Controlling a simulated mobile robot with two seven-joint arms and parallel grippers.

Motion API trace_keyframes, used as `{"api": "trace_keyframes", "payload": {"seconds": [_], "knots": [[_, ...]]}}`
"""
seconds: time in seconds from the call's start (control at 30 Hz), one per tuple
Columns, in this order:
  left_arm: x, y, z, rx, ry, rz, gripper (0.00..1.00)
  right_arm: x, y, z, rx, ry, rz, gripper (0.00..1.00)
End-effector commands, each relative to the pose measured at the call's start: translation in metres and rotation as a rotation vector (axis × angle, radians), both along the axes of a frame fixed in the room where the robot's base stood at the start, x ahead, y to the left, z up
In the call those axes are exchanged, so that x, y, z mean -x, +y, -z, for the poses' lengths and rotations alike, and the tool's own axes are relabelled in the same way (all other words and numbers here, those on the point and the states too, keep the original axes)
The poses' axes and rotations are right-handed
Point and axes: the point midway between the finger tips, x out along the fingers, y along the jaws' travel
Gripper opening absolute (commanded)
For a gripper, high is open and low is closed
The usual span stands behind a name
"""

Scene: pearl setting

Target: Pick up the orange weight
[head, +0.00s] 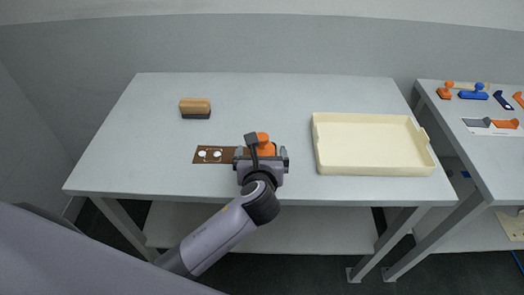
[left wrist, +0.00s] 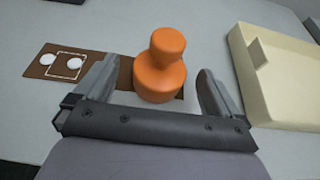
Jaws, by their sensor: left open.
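The orange weight (left wrist: 160,72) has a wide round base and a knob on top. It stands upright at the right end of a brown board (left wrist: 45,68) on the table. In the head view the orange weight (head: 264,140) is partly hidden by my left gripper. My left gripper (head: 261,155) is open, with one finger on either side of the weight. In the left wrist view the gripper (left wrist: 155,92) shows a gap between each finger and the weight. My right gripper is not in view.
Two white discs (head: 209,154) lie on the board's left part. A cream tray (head: 372,170), which looks empty, is to the right. A wooden-backed brush (head: 195,106) lies at the back left. A side table (head: 450,125) at the right holds several orange, blue and grey items.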

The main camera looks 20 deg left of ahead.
Motion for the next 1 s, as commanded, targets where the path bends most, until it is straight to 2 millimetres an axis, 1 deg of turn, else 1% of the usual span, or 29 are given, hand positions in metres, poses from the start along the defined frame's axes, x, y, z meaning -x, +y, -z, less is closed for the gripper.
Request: {"api": "trace_keyframes", "payload": {"seconds": [0.03,0.13,0.4,0.43,0.47,0.5,0.57,0.6,0.67,0.7,0.73,0.77,0.8,1.0], "knots": [[-0.006,0.001,0.003,0.001,0.0,0.002,0.98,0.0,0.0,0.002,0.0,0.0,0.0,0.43],[-0.012,0.003,0.006,0.003,0.0,0.001,0.98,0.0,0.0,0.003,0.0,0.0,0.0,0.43],[-0.014,0.003,0.007,0.004,0.001,0.002,0.98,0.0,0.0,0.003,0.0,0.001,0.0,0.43],[-0.014,0.003,0.007,0.004,0.001,0.002,0.91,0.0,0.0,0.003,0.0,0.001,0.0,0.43],[-0.014,0.003,0.007,0.004,0.001,0.002,0.81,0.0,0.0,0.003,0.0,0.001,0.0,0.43],[-0.014,0.003,0.007,0.004,0.001,0.002,0.68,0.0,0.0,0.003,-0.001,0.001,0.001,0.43],[-0.014,0.003,0.007,0.004,0.001,0.002,0.49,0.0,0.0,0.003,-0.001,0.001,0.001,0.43],[-0.014,0.003,0.007,0.004,0.001,0.002,0.36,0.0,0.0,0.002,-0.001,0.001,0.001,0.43],[-0.014,0.003,0.007,0.004,0.001,0.002,0.16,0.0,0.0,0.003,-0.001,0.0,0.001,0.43],[-0.014,0.003,0.007,0.004,0.001,0.002,0.03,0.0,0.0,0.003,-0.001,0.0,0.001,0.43],[-0.014,0.003,0.007,0.004,0.001,0.002,0.0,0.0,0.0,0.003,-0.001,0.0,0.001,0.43],[-0.014,0.003,0.007,0.003,0.001,0.002,0.0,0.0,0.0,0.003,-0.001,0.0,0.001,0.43],[-0.016,0.003,0.002,0.004,-0.011,0.004,0.0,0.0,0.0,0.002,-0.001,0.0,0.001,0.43],[-0.016,0.003,0.002,0.004,-0.01,0.004,0.0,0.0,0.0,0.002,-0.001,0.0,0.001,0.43]]}}
